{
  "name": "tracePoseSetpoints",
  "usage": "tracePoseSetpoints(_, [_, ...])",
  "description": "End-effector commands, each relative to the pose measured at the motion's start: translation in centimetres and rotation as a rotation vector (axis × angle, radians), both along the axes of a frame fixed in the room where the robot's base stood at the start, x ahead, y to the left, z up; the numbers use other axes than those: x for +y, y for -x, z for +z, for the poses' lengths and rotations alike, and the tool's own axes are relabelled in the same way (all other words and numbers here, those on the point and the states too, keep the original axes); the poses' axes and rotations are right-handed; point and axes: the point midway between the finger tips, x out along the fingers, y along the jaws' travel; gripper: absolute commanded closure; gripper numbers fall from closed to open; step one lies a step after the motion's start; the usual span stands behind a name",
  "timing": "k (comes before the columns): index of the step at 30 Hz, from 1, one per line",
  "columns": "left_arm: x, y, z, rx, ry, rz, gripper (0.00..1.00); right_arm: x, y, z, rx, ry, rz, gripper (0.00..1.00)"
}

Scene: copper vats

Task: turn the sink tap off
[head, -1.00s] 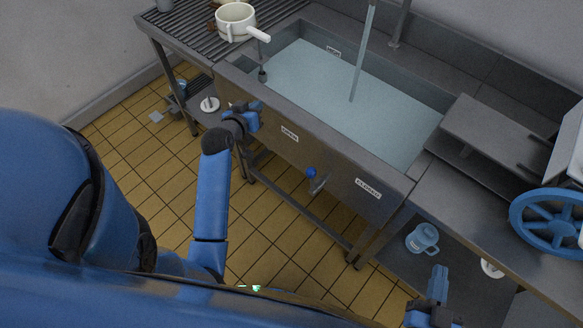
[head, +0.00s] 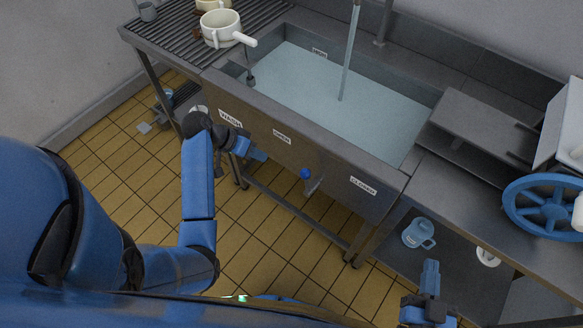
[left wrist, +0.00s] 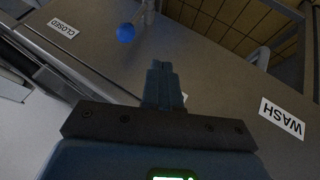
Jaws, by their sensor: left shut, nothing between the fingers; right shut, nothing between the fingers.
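The sink (head: 340,152) is full of water, and a stream (head: 348,55) falls into it; the spout's top is out of view. A blue ball knob (head: 306,174) on a short metal lever sits on the sink's front, between the OPEN label (head: 282,136) and the CLOSED label (head: 363,186). The knob also shows in the left wrist view (left wrist: 126,32). My left gripper (head: 258,155) is shut and empty, in front of the sink, left of the knob and apart from it. Its shut fingers show in the left wrist view (left wrist: 164,70). My right gripper (head: 431,268) is shut and empty at the lower right.
A white pot (head: 220,28) stands on the ribbed drainboard (head: 185,30). A WASH label (head: 230,118) is on the sink's left front. A blue wheel (head: 553,205) stands on the right counter. A blue jug (head: 418,233) is on the shelf below. Tiled floor (head: 250,230) lies open before the sink.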

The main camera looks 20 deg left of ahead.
Motion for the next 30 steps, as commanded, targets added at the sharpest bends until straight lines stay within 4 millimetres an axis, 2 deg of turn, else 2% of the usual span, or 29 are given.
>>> tracePoseSetpoints(9, [-0.1,-0.1,-0.1,0.000,0.000,0.002,1.00,0.0,0.0,0.0,0.000,0.000,0.000,1.00])
tracePoseSetpoints(14, [-0.6,-0.4,-0.9,0.001,0.000,0.001,1.00,0.0,0.0,0.0,0.000,0.000,0.000,1.00])
tracePoseSetpoints(20, [-2.2,-1.3,-3.1,0.002,0.001,0.001,1.00,0.0,0.0,0.0,0.000,0.000,0.000,1.00])
tracePoseSetpoints(30, [-5.6,-3.2,-7.9,0.002,0.001,0.000,1.00,0.0,0.0,-0.2,0.000,0.000,0.000,1.00])
